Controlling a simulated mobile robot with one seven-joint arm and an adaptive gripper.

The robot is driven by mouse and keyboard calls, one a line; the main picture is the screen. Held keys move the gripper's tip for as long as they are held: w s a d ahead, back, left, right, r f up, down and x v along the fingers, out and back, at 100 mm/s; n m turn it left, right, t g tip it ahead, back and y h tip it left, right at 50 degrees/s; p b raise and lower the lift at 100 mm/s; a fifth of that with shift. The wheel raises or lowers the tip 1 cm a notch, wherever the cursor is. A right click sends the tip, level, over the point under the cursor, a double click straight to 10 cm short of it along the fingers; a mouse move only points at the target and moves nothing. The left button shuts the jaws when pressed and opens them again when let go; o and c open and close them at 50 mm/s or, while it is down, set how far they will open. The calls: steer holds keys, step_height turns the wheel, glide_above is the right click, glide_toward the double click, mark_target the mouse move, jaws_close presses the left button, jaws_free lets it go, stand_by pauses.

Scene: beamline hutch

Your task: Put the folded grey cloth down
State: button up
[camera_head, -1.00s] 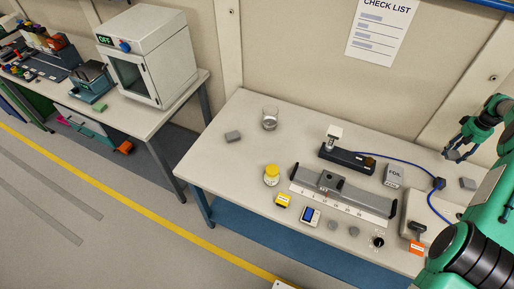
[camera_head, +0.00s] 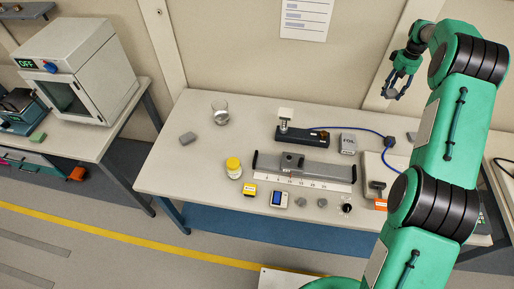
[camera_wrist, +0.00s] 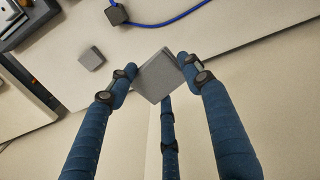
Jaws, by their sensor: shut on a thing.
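My gripper (camera_head: 392,92) is raised above the back right of the workbench, in front of the wall.
The workbench (camera_head: 165,170) has free room at its left and front left. A grey block (camera_head: 188,138), beaker (camera_head: 221,112), yellow-lidded jar (camera_head: 233,168), rail (camera_head: 305,167) and foil box (camera_head: 348,143) stand on it. Another grey block (camera_wrist: 91,58) lies near the blue cable (camera_wrist: 172,20).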

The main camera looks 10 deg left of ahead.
steer(key=s+a+r+n, duration=0.1)
steer(key=s+a+n, duration=0.15)
steer(key=a, duration=1.25)
steer(key=s+a+n, duration=0.2)
steer(key=s+a, duration=0.2)
steer(key=a, duration=1.2)
steer(key=s+a+n, duration=0.2)
steer(key=s+a, duration=0.6)
steer(key=a, duration=0.3)
steer(key=s+a+n, duration=0.2)
steer(key=s+a, duration=0.6)
steer(key=a, duration=0.3)
steer(key=s+a+n, duration=0.2)
steer(key=s+a, duration=0.3)
steer(key=s, duration=0.5)
steer(key=s+a+f+n, duration=0.15)
steer(key=s+a, duration=0.25)
steer(key=s, duration=0.5)
steer(key=s+a+n, duration=0.2)
steer(key=s+a, duration=0.3)
steer(key=s, duration=0.5)
step_height(320, 180, down, 16)
steer(key=shift+r, duration=0.15)
steer(key=shift+w+a, duration=0.1)
steer(key=w+a, duration=0.3)
steer(key=w+a+f, duration=0.1)
steer(key=w+a, duration=0.7)
steer(key=shift+w+f+b, duration=0.1)
steer(key=shift+f+b, duration=0.15)
steer(key=shift+b, duration=0.05)
